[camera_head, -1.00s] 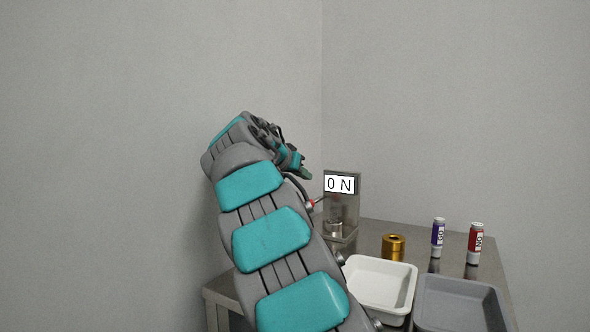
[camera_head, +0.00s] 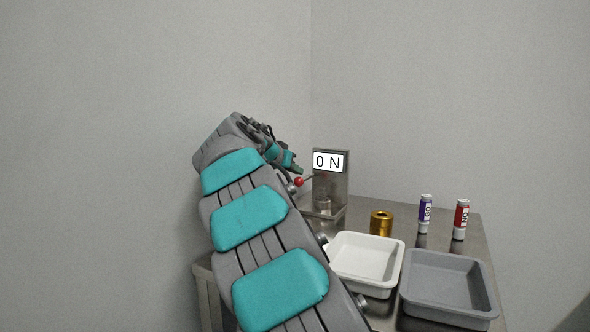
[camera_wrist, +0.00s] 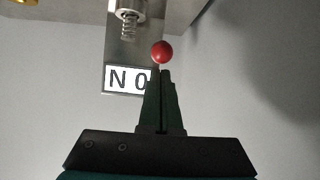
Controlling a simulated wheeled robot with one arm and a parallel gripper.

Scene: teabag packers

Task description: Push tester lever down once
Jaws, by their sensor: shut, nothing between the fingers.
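The tester (camera_head: 330,188) is an upright metal block on the table with a white sign reading "ON" (camera_head: 328,162). Its lever sticks out to the left and ends in a red ball (camera_head: 299,182). My gripper (camera_head: 297,170) is just above and left of the ball in the head view. In the wrist view my gripper (camera_wrist: 162,72) is shut and empty, its fingertips close to the red ball (camera_wrist: 162,52). I cannot tell whether they touch it. The sign (camera_wrist: 124,79) appears upside down there, left of the fingers, with a metal spring (camera_wrist: 129,25) above it.
A metal table (camera_head: 380,208) carries a white tray (camera_head: 398,265), a grey tray (camera_head: 493,300), a brass cylinder (camera_head: 381,224), a purple-labelled tube (camera_head: 425,214) and a red-labelled tube (camera_head: 460,219). The trays stand right of my arm. Walls are behind the table.

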